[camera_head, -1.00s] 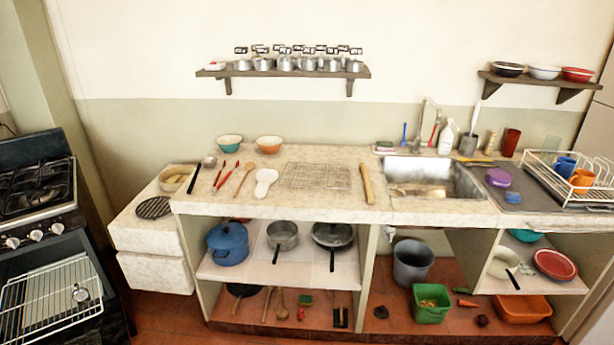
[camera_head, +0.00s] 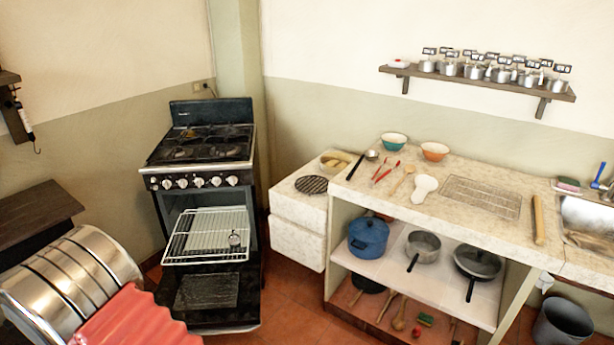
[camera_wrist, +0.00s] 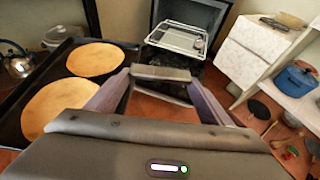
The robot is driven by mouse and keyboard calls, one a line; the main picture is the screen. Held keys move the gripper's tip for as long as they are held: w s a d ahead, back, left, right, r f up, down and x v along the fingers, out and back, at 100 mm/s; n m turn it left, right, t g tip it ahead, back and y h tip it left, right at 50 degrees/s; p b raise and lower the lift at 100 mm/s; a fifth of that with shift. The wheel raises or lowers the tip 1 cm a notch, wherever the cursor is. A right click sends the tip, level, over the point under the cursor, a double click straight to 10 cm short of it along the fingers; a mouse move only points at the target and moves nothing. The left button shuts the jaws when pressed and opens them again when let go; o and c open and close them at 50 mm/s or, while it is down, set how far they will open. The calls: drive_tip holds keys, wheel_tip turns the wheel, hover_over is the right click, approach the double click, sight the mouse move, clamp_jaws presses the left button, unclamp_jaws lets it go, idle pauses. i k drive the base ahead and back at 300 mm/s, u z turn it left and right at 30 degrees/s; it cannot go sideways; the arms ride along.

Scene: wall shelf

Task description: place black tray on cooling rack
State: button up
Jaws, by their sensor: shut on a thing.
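My gripper (camera_wrist: 160,74) shows in the wrist view, its jaws shut; the body hides much of the lower view. A flat black tray (camera_wrist: 122,47) carrying two round tan flat pieces lies at the left of this view. Its right side reaches behind my left finger, and the exact contact at the fingertips is hard to see. I cannot make out the tray or my gripper in the head view. A wire cooling rack (camera_head: 482,198) lies flat and empty on the stone counter in the head view, left of the rolling pin.
The black stove (camera_head: 205,150) has its oven door open and a wire oven rack (camera_head: 205,240) pulled out; it also shows ahead in the wrist view (camera_wrist: 175,38). A dark wooden table (camera_head: 38,210) stands at the left. Red floor lies before the stone counter (camera_head: 450,225).

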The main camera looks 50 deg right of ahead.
sight(481, 194)
drive_tip(key=u, duration=1.2)
drive_tip(key=i, duration=0.1)
drive_tip(key=z, duration=2.7)
drive_tip(key=i, duration=0.95)
drive_tip(key=u, duration=0.15)
drive_tip(key=k, duration=0.8)
drive_tip(key=z, duration=0.05)
